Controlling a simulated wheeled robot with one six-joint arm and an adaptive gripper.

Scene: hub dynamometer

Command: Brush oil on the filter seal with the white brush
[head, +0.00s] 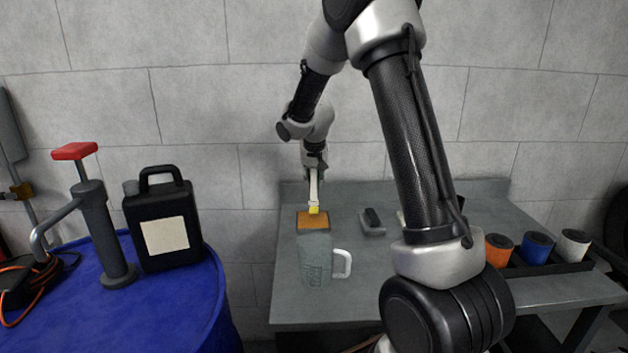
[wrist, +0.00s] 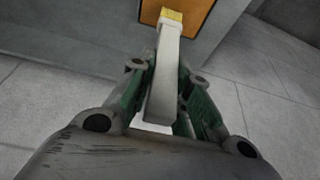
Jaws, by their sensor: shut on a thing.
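My gripper (head: 314,172) is shut on the white brush (head: 313,190), which points down with its yellow bristles lowest. In the wrist view the brush (wrist: 164,80) lies between the green-sided fingers. The bristles overlap a flat orange-brown surface in a dark-edged square tray (head: 312,222); it also shows in the wrist view (wrist: 198,18). I cannot tell whether they touch it. An orange filter (head: 499,250), a blue filter (head: 534,250) and a white filter (head: 572,247) with dark tops stand in a black rack at the right. Any seal on them is too small to make out.
A translucent jug (head: 315,262) with a white handle stands just in front of the tray. A small grey-black block (head: 372,222) lies to its right on the grey table (head: 300,312). A blue drum (head: 170,310) at the left bears a black canister (head: 162,215) and a red-handled pump (head: 92,215).

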